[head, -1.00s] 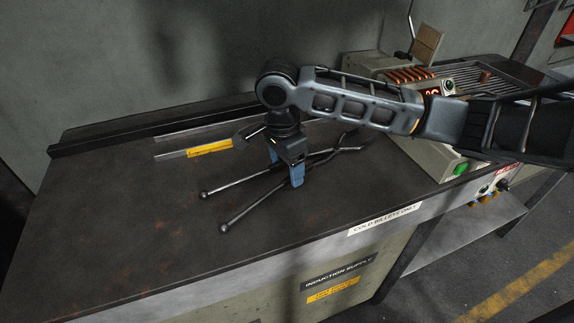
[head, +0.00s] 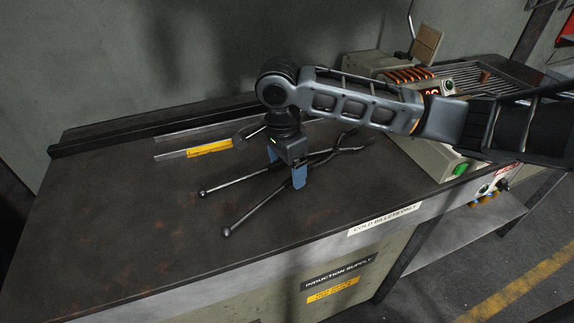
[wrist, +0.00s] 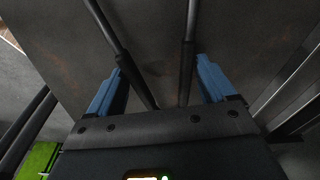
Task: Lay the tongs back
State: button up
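The dark metal tongs (head: 247,210) lie on the dark bench top (head: 120,225). Their two ball-ended handles spread toward the lower left, and their jaws point right, below my forearm. My gripper (head: 286,180) points down over the middle of the tongs, its blue fingers on the outer sides of the two handles. In the wrist view, the fingers of my gripper (wrist: 160,65) stand wide apart, with both handles of the tongs (wrist: 188,55) between them. A small gap shows at the right finger; the left fingertip is very close to its handle, and contact cannot be told.
A yellow-marked bar tool (head: 210,148) lies behind the tongs, near the raised rear edge (head: 150,125). An induction unit with copper coils (head: 408,75) stands at the right. The left part of the bench is clear.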

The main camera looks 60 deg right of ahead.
jog(key=shift+o, duration=1.3)
notch_tip(320, 180, up, 8)
jog(key=shift+a, duration=0.35)
